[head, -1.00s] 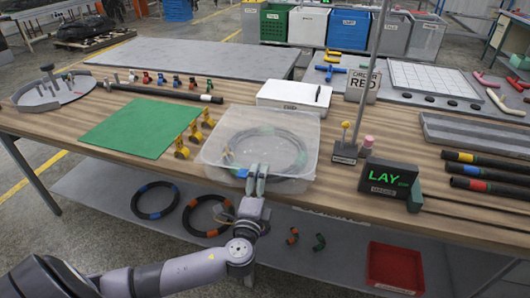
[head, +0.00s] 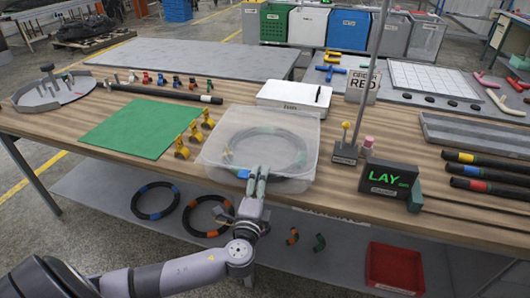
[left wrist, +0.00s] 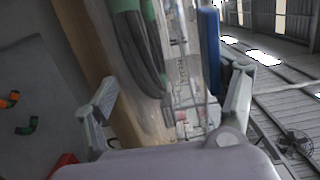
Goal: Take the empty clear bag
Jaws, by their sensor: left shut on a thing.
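A blue piece (head: 243,174) sits at the bag's near edge and shows upright in the left wrist view (left wrist: 210,48). The exact grip is hard to see. My right gripper is not in view.
A green mat (head: 125,125) and yellow clips (head: 182,150) lie left of the bag. A white box (head: 293,95) stands behind it. A post base (head: 345,153) and a LAY sign (head: 388,182) stand right. A lower shelf holds two coils (head: 155,200) and a red bin (head: 393,268).

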